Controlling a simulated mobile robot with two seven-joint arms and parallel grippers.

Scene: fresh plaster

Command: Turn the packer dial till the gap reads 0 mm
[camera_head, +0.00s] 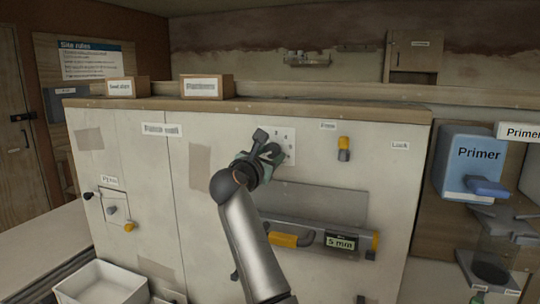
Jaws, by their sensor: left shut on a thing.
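The dial's white plate (289,146) with small marks is on the upper front of the pale panel. My left gripper (268,156) is at the left part of this plate, shut on the dial, which it mostly hides. The dial's pointer cannot be made out. Lower right, a long level-like bar with a yellow grip (290,240) carries a small display (341,242) that reads 5 mm. My right gripper is not in view.
A yellow-topped switch (344,148) is right of the plate, near a Lock label (400,146). Small levers (111,210) sit on the panel's left. Labelled boxes (207,87) stand on the top ledge. A blue Primer container (473,162) is at the right. A white tray (101,284) is lower left.

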